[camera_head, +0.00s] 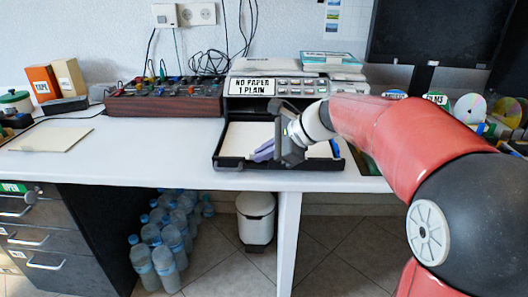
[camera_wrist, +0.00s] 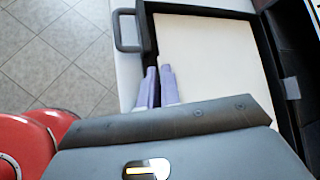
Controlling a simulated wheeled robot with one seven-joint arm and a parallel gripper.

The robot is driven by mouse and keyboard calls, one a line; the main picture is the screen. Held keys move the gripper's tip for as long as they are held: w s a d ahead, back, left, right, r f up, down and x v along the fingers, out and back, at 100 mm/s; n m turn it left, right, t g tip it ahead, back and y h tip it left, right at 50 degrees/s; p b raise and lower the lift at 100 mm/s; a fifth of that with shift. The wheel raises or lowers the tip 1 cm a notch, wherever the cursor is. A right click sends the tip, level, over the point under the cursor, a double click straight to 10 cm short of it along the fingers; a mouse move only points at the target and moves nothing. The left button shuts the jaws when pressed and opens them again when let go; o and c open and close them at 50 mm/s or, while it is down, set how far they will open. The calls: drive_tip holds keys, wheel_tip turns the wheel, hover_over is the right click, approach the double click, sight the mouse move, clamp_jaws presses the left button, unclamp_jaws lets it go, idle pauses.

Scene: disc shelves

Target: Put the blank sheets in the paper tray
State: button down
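The black paper tray (camera_head: 230,163) is pulled out of the printer on the desk. Pale blank sheets (camera_head: 240,138) lie flat in it; the wrist view shows them (camera_wrist: 205,60) covering most of the tray floor. My gripper (camera_head: 262,151) is low over the tray's left front part. In the wrist view its two purple fingers (camera_wrist: 159,85) are by the tray edge, with a narrow gap and nothing seen between them. The tray's handle (camera_wrist: 127,32) shows beside them. My wrist hides part of the tray in the head view.
The printer (camera_head: 272,85) has a "NO PAPER 1 PLAIN" display. A flat beige sheet or folder (camera_head: 50,139) lies on the desk at left. A reddish-brown box of small items (camera_head: 165,100) stands left of the printer. Discs (camera_head: 470,108) stand at right. The desk's left middle is clear.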

drive_tip(key=shift+f, duration=0.3)
drive_tip(key=c, duration=1.6)
unclamp_jaws()
drive_tip(key=shift+s+f, duration=0.1)
drive_tip(key=shift+f, duration=0.1)
drive_tip(key=shift+r, duration=0.3)
drive_tip(key=a+r+p+v, duration=0.1)
drive_tip(key=v, duration=1.2)
drive_tip(key=s+d+f+n+h, duration=0.3)
drive_tip(key=s+f+n, duration=0.4)
drive_tip(key=s, duration=0.4)
drive_tip(key=s+d+f+n+t+h, duration=0.1)
drive_tip(key=s+d+f+n+h, duration=0.3)
drive_tip(key=s, duration=0.7)
wheel_tip(320, 180, down, 4)
drive_tip(key=n+h, duration=0.2)
drive_tip(key=n, duration=0.3)
drive_tip(key=shift+s+d+f+t, duration=0.2)
drive_tip(key=shift+s+t, duration=0.05)
drive_tip(key=shift+t, duration=0.05)
